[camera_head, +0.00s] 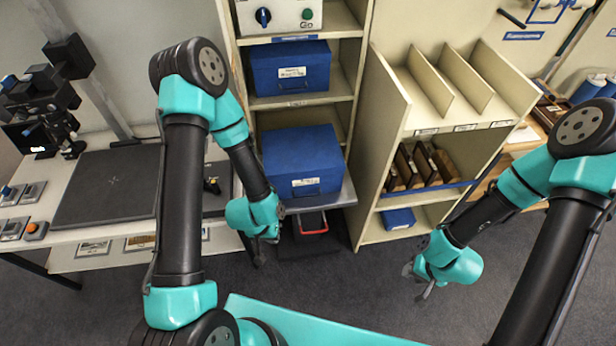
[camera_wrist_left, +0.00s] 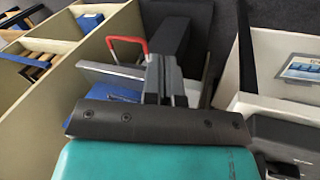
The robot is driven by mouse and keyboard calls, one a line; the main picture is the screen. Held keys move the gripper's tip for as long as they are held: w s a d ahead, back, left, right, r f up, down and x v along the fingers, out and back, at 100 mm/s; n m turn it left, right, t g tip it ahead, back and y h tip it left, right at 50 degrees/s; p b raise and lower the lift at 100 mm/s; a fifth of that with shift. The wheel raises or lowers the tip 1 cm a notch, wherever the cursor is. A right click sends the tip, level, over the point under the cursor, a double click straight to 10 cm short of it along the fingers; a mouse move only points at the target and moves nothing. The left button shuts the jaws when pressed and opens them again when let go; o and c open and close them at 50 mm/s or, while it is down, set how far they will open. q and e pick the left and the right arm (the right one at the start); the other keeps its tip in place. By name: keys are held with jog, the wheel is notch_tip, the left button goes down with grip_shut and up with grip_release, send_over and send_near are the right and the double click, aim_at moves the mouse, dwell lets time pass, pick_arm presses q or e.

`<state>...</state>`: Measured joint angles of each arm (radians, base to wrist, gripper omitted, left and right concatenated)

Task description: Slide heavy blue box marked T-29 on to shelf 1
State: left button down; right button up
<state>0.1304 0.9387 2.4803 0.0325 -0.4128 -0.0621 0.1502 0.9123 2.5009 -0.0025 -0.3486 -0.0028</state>
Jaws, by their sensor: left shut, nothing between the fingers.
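A blue box (camera_head: 303,158) with a white label sits in the middle bay of the cream shelf unit, on a grey tray (camera_head: 337,197) that sticks out at the front. A second blue box (camera_head: 290,70) with a white label stands on the shelf above. Neither label is readable. My left gripper (camera_head: 264,254) is shut and empty, low in front of the unit and left of the tray's front. The left wrist view shows its closed fingers (camera_wrist_left: 166,75) near the tray and a strip of blue (camera_wrist_left: 117,92). My right gripper (camera_head: 416,284) is open and empty, over the floor at right.
A dark case with a red handle (camera_head: 312,228) lies below the tray. A divided rack (camera_head: 440,90) stands at right, with brown folders and a small blue box (camera_head: 398,218). A bench with a dark mat (camera_head: 108,187) is at left. A control box (camera_head: 280,14) tops the unit.

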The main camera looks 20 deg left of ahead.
aim_at(313, 184)
pick_arm(q)
jog(key=w+d+f+m+t+y, duration=0.2)
jog(key=w+d+f+m+t, duration=0.15)
jog(key=w, duration=0.25)
jog(key=w+d+f+m+t+y, duration=0.2)
jog(key=w+d+m+t+y, duration=0.15)
jog(key=w, duration=0.25)
jog(key=s+d+r+m+t+y, duration=0.2)
jog(key=d+r+m+t+y, duration=0.1)
jog(key=d+m+t+y, duration=0.2)
jog(key=d+m+t, duration=0.1)
jog(key=m+t, duration=0.1)
jog(key=shift+d+m+t, duration=0.3)
jog(key=shift+d+t, duration=0.05)
jog(key=shift+t, duration=0.05)
jog(key=shift+w+y, duration=0.1)
jog(key=shift+y, duration=0.15)
jog(key=x, duration=1.3)
jog(key=shift+w+a, duration=0.25)
jog(key=shift+w, duration=0.05)
jog(key=shift+w, duration=0.15)
